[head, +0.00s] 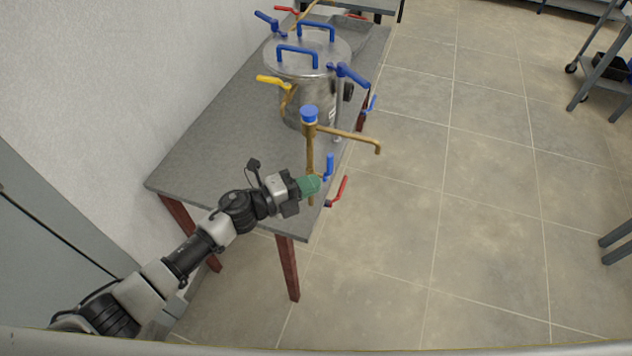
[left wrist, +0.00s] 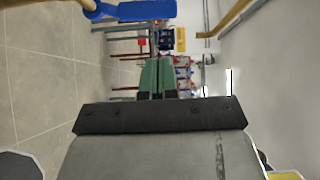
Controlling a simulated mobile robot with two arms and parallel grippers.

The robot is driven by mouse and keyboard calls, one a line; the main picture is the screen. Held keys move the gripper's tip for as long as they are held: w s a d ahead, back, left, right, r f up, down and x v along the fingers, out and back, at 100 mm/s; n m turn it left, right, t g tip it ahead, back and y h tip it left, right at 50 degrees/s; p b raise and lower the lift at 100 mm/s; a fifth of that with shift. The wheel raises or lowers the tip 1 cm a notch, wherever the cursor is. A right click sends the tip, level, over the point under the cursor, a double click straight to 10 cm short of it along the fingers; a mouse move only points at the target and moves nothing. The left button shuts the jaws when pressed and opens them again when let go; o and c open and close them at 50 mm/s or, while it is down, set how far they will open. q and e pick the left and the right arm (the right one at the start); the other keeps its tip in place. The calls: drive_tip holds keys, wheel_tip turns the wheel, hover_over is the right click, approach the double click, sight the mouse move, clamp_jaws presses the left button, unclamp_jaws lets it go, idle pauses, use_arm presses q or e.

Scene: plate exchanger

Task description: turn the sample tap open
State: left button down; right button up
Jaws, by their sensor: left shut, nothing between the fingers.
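A brass standpipe (head: 310,148) with a round blue cap and a side spout (head: 355,137) rises at the near right edge of the table. A blue lever (head: 329,165) and a red lever (head: 341,189) sit low beside it. I cannot tell which handle belongs to the sample tap. My left gripper (head: 312,186), with green fingers, is at the lower part of the standpipe, just left of the blue lever; contact cannot be told. In the left wrist view the green fingers (left wrist: 156,78) are together and empty, and a blue handle (left wrist: 135,10) is close at the top.
A steel vessel (head: 305,95) with blue handles and a yellow lever (head: 273,81) stands behind on the grey table (head: 205,160). A wall (head: 130,70) borders the left. Tiled floor (head: 450,200) is clear on the right, with a cart (head: 598,80) farther off.

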use_arm(q)
drive_tip(key=b+v, duration=0.2)
drive_tip(key=v, duration=0.7)
drive_tip(key=w+a+f+n+t+y, duration=0.2)
drive_tip(key=a+f+n+t+y, duration=0.3)
drive_tip(key=f+n, duration=0.55)
drive_tip(key=s+a+f+n+g+y, duration=0.1)
drive_tip(key=s+a+f+n+y, duration=0.25)
drive_tip(key=f, duration=0.55)
drive_tip(key=s+a+f+n+g+y, duration=0.1)
drive_tip(key=s+a+f+n+y, duration=0.25)
drive_tip(key=f, duration=0.55)
drive_tip(key=s+a+f+n+g+y, duration=0.35)
drive_tip(key=s+f+n, duration=0.25)
drive_tip(key=s+f, duration=0.7)
drive_tip(key=s+d+f+n+g, duration=0.1)
drive_tip(key=s+f+n+g, duration=0.1)
drive_tip(key=s, duration=0.8)
drive_tip(key=s+d+f+n+g, duration=0.1)
drive_tip(key=s+f+n+g, duration=0.1)
drive_tip(key=s, duration=0.9)
drive_tip(key=shift+s+f+g, duration=0.25)
drive_tip(key=shift+f+g, duration=0.45)
drive_tip(key=shift+g, duration=0.55)
use_arm(e)
drive_tip(key=f, duration=0.2)
drive_tip(key=shift+w+f, duration=0.2)
drive_tip(key=shift+f, duration=0.1)
